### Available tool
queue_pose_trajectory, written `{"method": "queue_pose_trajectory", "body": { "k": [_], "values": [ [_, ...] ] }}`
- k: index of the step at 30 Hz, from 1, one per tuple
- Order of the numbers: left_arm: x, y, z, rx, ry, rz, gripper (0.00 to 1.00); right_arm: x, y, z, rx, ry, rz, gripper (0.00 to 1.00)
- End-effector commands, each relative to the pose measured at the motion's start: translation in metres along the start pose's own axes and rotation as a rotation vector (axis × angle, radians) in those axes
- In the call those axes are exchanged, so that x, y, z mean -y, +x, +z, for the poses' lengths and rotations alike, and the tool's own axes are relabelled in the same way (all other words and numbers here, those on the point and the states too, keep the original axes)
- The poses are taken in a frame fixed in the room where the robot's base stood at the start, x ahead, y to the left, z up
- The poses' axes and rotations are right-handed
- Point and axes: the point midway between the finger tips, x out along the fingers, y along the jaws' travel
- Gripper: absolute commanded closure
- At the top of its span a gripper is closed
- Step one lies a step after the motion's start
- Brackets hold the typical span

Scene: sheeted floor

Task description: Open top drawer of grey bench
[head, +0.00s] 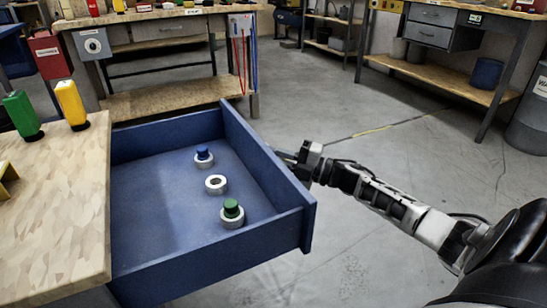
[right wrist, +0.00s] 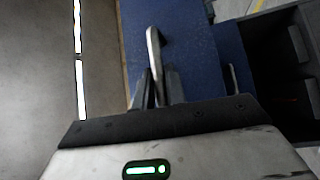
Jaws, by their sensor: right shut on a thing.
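A blue drawer (head: 262,165) stands pulled far out of the bench with the wooden top (head: 55,200) at the left. Inside it lie a blue-topped piece (head: 203,158), a pale ring (head: 216,184) and a green-topped piece (head: 232,213). My right gripper (head: 290,157) is at the outside of the drawer's front panel. In the right wrist view its fingers (right wrist: 160,88) are closed around the metal drawer handle (right wrist: 153,45). The handle is mostly hidden in the head view. My left gripper is out of view.
Other workbenches (head: 165,100) stand behind, and a grey barrel (head: 530,115) is at the far right. The floor (head: 330,110) beyond the drawer is clear.

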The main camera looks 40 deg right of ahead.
Motion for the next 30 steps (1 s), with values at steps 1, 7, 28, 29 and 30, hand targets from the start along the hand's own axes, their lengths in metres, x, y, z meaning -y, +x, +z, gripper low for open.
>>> {"method": "queue_pose_trajectory", "body": {
  "k": [1,7,28,29,30],
  "values": [
    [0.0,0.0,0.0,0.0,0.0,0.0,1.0,0.0,0.0,0.002,0.007,0.0,0.0,1.0],
    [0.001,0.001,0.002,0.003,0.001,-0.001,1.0,0.0,0.0,0.001,0.005,0.0,0.0,0.66],
    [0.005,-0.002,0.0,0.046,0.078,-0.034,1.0,-0.001,-0.084,0.0,0.007,0.001,-0.006,0.66],
    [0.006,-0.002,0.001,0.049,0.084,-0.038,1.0,-0.001,-0.092,0.001,0.007,0.001,-0.006,0.66],
    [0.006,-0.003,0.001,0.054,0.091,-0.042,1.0,-0.001,-0.101,0.0,0.007,0.002,-0.005,0.66]
  ]
}}
